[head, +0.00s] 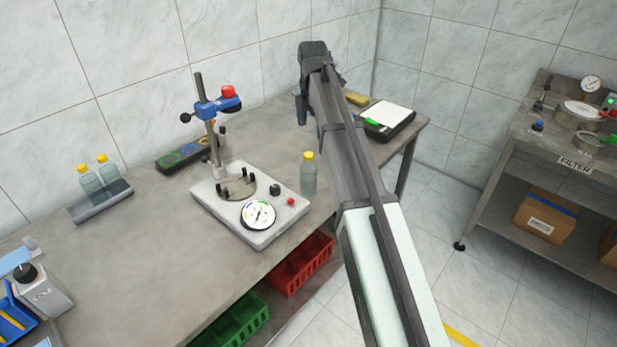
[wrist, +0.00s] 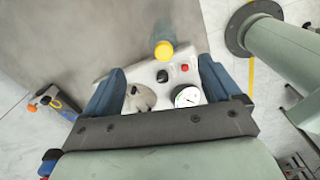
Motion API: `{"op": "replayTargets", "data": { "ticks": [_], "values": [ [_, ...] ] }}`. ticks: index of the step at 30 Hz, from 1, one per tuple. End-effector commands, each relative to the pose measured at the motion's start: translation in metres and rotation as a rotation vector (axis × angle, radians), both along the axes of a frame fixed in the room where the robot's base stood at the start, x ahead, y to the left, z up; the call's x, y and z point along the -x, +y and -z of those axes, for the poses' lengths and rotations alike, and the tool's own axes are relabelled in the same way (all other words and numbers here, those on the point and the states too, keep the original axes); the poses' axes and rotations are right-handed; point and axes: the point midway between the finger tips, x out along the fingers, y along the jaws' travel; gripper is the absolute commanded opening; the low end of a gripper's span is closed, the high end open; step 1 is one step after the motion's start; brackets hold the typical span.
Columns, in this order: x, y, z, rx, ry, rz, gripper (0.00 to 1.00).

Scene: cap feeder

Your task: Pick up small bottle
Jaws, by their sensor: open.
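A small clear bottle with a yellow cap (head: 308,178) stands upright on the grey bench, just right of the white device with a dial. In the wrist view the bottle (wrist: 163,50) is seen from above, just beyond the gap between my fingertips. My gripper (wrist: 162,68) is open and empty, with one blue-grey finger on each side of the gap. In the head view my gripper (head: 301,108) is mostly hidden behind my arm and is up and back from the bottle. Two similar yellow-capped bottles (head: 96,178) stand in a grey holder (head: 102,207) at the left.
The white device (head: 222,203) carries a post with a blue and red head (head: 220,104). A scale (head: 388,120) is at the bench's far end. Red (head: 300,265) and green (head: 232,322) crates are below the front edge. Bare bench lies left of the device.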

Motion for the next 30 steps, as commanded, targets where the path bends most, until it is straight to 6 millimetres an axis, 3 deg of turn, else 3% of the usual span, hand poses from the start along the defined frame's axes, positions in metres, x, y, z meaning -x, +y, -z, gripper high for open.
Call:
{"op": "replayTargets", "data": {
  "ticks": [5, 18, 30],
  "values": [
    [0.004, 0.004, 0.015, 0.005, 0.017, -0.035, 0.91],
    [0.004, 0.004, 0.080, 0.003, 0.015, -0.032, 0.91],
    [0.007, 0.007, 0.100, 0.003, 0.014, -0.032, 0.91]
  ]
}}
